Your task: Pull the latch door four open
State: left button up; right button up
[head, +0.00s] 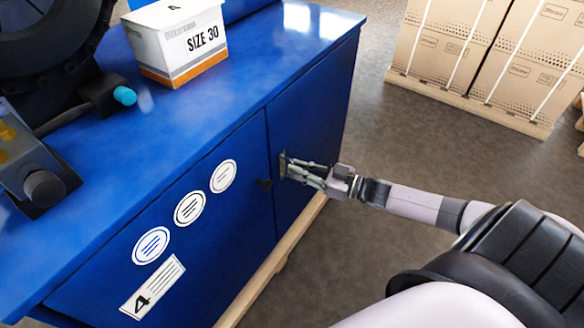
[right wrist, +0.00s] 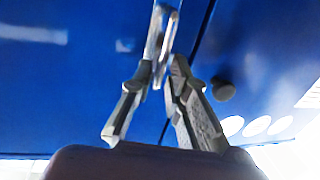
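The blue cabinet (head: 200,95) has two front doors side by side. The door marked 4 (head: 225,240) is on the left in the head view, with a white "4" label and several round stickers. It looks closed. A black knob (head: 264,184) sits near its seam edge and also shows in the right wrist view (right wrist: 223,88). A silver latch handle (right wrist: 163,32) is on the neighbouring panel, just across the seam. My right gripper (head: 288,168) is at this handle, its fingertips closed around the handle's near end in the right wrist view. My left gripper is not in view.
A "SIZE 30" box (head: 180,42) stands on the cabinet top. Dark machine parts (head: 45,185) are at the left on top. Stacked cartons (head: 490,50) stand on a pallet at the back right. Grey floor (head: 400,125) in front is open around my right arm.

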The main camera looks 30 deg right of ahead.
jog(key=shift+x, duration=1.2)
jog(key=shift+c, duration=0.3)
grip_shut()
